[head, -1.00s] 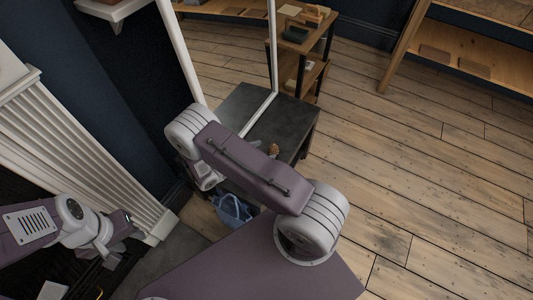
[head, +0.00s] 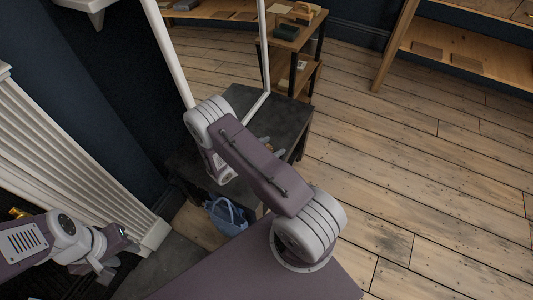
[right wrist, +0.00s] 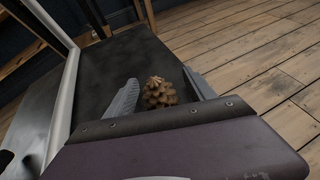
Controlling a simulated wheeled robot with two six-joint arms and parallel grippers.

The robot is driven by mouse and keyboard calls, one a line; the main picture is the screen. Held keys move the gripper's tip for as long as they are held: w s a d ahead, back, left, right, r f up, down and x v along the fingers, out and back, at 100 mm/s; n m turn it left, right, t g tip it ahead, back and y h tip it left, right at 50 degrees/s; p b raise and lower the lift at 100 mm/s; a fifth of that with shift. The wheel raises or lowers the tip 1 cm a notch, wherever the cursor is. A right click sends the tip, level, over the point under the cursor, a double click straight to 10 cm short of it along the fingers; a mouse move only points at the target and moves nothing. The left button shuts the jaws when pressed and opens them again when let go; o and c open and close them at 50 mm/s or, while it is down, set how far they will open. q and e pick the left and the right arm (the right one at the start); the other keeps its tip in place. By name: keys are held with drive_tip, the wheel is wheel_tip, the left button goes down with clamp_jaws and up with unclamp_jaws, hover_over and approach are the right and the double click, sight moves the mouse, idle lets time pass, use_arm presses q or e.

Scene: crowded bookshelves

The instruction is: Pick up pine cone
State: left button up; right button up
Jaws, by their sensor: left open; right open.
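The brown pine cone (right wrist: 159,93) sits on the dark table top (right wrist: 125,62) in the right wrist view. My right gripper (right wrist: 160,77) is open, with one grey finger on each side of the cone. Whether the fingers touch it I cannot tell. In the head view my right arm hides most of the cone, and a small part of the gripper shows past the arm over the dark table (head: 290,115). My left gripper (head: 112,258) is open and empty at the lower left, away from the table.
A white frame (head: 266,50) stands on the table near the cone. A blue bag (head: 225,216) is below the table. A wooden shelf unit (head: 292,38) stands behind it. A white ribbed panel (head: 75,165) is near my left arm. The wooden floor (head: 420,170) at right is clear.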

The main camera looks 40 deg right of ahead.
drive_tip(key=shift+d, duration=0.15)
drive_tip(key=c, duration=1.4)
drive_tip(key=shift+o, duration=0.2)
wheel_tip(320, 180, up, 5)
drive_tip(key=p, duration=0.3)
drive_tip(key=s+d+r+p, duration=0.3)
drive_tip(key=s+r, duration=0.3)
drive_tip(key=s, duration=0.5)
